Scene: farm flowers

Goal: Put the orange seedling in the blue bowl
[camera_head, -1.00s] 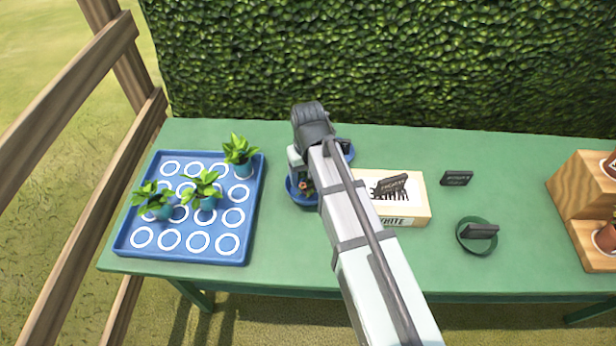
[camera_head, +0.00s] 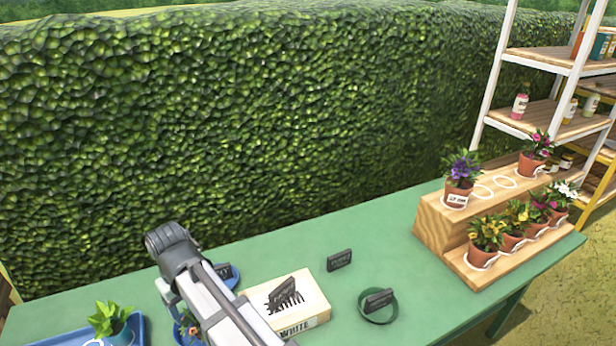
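My arm reaches in from the bottom, and its dark wrist joint hangs over the left part of the green table. The pale hand of my gripper (camera_head: 166,291) shows below that joint; its fingers are hidden, so whether it is open or shut cannot be told. A small plant with an orange bloom (camera_head: 188,322), apparently the orange seedling, shows just below the hand. A blue bowl (camera_head: 232,279) shows partly behind the arm, with a dark tag at it. Blue rim also shows around the plant. Whether the plant rests in the bowl or is held is hidden.
A blue tray (camera_head: 136,326) with a leafy seedling (camera_head: 110,321) is at bottom left. A box marked WHITE (camera_head: 300,318), a dark tag (camera_head: 339,260) and a green ring (camera_head: 364,306) lie right of my arm. A wooden stepped stand (camera_head: 436,222) holds several flowerpots. A hedge stands behind.

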